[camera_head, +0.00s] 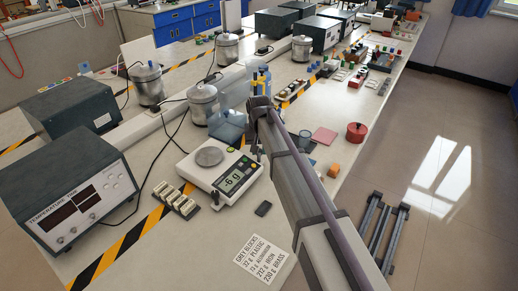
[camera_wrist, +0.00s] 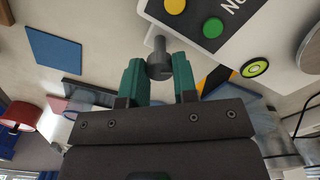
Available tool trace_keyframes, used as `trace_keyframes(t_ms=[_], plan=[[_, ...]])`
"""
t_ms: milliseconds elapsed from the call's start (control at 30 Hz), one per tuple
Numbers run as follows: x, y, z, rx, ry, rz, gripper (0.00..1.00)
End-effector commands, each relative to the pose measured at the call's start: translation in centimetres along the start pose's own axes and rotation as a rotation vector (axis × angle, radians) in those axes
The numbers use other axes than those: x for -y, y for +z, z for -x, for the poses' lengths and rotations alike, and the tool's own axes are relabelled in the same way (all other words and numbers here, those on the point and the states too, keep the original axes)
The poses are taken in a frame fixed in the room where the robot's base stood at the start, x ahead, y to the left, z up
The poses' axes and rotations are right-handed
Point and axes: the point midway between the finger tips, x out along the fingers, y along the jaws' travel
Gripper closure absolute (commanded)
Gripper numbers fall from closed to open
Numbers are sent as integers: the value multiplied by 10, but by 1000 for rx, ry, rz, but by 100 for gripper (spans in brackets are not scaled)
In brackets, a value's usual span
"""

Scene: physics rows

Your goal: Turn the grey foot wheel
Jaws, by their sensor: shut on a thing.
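The grey foot wheel (camera_wrist: 159,66) shows in the wrist view as a small dark grey knob on a stem at the edge of the white balance (camera_wrist: 230,60). My gripper (camera_wrist: 159,76) has its green fingers on either side of the wheel, shut on it. In the head view, the balance (camera_head: 228,196) stands on the bench with a round metal pan (camera_head: 209,156) and a display reading about -6 g. My gripper (camera_head: 256,150) is at its right side, where the arm hides the held wheel. The bubble level (camera_wrist: 255,68) is a yellow-green disc with a dark ring.
A temperature meter (camera_head: 75,197) stands left of the balance, with metal pots (camera_head: 203,103) behind it. A red pot (camera_head: 357,132), a pink square (camera_head: 325,135) and an orange block (camera_head: 333,170) lie right of my arm. A printed card (camera_head: 262,262) lies in front.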

Motion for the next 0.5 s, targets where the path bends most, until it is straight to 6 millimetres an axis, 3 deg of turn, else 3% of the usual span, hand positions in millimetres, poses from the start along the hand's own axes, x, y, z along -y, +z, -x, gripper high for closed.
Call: trace_keyframes(t_ms=[500], plan=[[0,0,0,0,0,235,97]])
